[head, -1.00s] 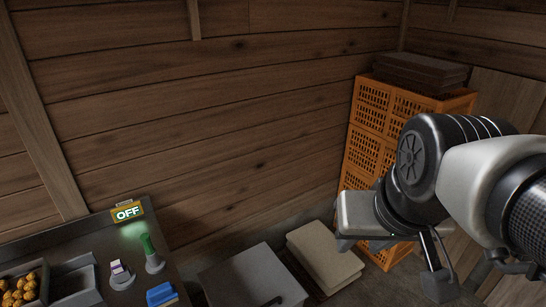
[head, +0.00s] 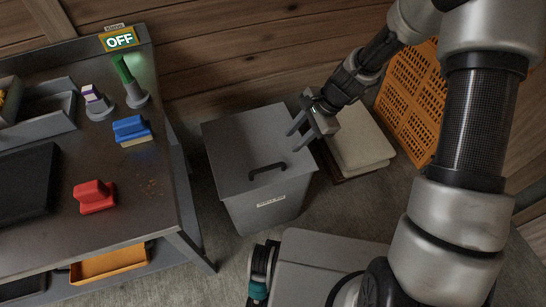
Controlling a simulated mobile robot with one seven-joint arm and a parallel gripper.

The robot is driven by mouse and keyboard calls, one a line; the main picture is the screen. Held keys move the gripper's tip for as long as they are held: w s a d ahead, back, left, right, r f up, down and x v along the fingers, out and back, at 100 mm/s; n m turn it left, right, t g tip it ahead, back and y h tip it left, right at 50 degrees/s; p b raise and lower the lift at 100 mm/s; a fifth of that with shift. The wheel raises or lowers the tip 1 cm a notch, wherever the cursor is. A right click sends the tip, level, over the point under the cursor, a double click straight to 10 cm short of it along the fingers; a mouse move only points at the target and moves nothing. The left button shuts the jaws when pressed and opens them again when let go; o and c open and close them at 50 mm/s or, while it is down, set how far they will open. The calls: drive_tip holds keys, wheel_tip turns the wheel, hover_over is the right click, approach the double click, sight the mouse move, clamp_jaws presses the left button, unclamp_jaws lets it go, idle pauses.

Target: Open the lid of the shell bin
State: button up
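The shell bin (head: 262,212) is a grey box on the floor in the middle of the head view, with a label on its front. Its flat grey lid (head: 240,140) lies shut on top, with a dark bar handle (head: 267,170) near the front edge. My gripper (head: 294,140) is over the right part of the lid, up and to the right of the handle. Its two fingers are apart, with nothing between them. I cannot tell how high it is above the lid.
A metal table (head: 130,185) stands at the left, holding a red block-shaped tool (head: 94,196), a blue brush (head: 131,128) and a lit OFF sign (head: 120,39). Pale sacks (head: 358,148) lie right of the bin. Orange crates (head: 411,100) stand behind them.

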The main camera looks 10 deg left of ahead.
sight(268, 167)
drive_tip(key=b+x, duration=0.4)
drive_tip(key=x, duration=1.3)
drive_tip(key=shift+f, duration=0.2)
clamp_jaws()
